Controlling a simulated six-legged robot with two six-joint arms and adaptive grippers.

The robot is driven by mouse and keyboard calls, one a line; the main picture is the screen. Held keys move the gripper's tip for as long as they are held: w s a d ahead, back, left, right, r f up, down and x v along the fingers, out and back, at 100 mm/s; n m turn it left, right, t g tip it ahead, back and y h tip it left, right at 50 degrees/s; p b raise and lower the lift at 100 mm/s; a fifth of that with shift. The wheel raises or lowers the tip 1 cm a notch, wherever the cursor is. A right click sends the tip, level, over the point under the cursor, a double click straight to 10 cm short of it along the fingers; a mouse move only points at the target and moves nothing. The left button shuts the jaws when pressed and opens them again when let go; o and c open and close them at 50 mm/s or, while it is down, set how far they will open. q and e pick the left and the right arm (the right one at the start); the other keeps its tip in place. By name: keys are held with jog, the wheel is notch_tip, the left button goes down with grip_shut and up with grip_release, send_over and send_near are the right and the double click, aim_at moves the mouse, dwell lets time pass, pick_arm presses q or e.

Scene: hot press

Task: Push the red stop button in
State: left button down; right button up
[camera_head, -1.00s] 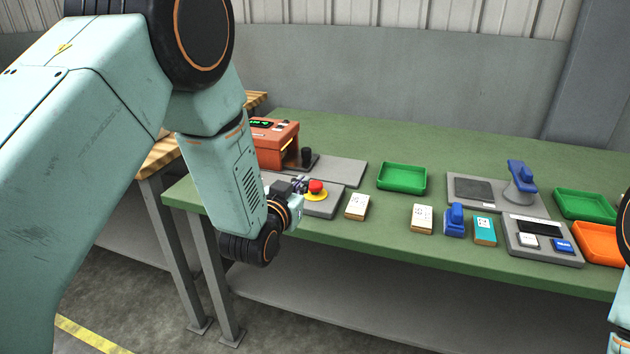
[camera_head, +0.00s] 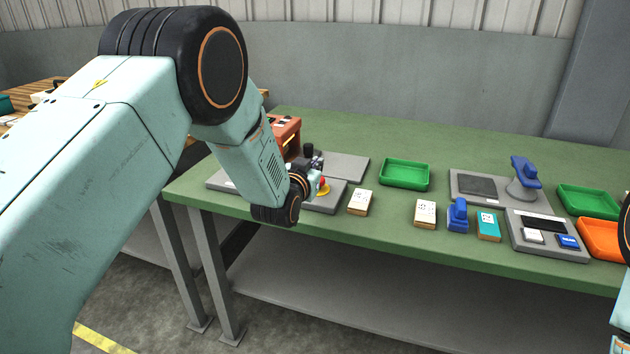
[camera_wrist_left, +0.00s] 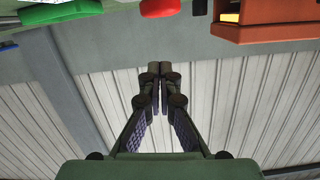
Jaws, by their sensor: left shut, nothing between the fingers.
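The red stop button (camera_head: 323,184) sits on a yellow round base on a grey plate (camera_head: 328,203) near the table's front left edge. My left wrist partly hides it in the head view. In the left wrist view the closed fingers (camera_wrist_left: 160,78) stand against the wall, and the red button (camera_wrist_left: 160,8) shows at the top edge, apart from the fingertips. My right gripper is not in view; only part of my right arm shows at the right edge.
An orange press (camera_head: 286,130) stands just behind my left wrist, partly hidden; it also shows in the left wrist view (camera_wrist_left: 275,20). A green tray (camera_head: 405,174), small cards (camera_head: 360,202) and a blue-handled stamp (camera_head: 524,175) lie to the right. Bare tabletop lies behind them.

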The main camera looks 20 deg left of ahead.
pick_arm(q)
jog(key=f, duration=0.2)
jog(key=w+f+b, duration=0.1)
jog(key=f, duration=0.1)
jog(key=shift+a+f, duration=0.1)
jog(key=shift+a, duration=0.15)
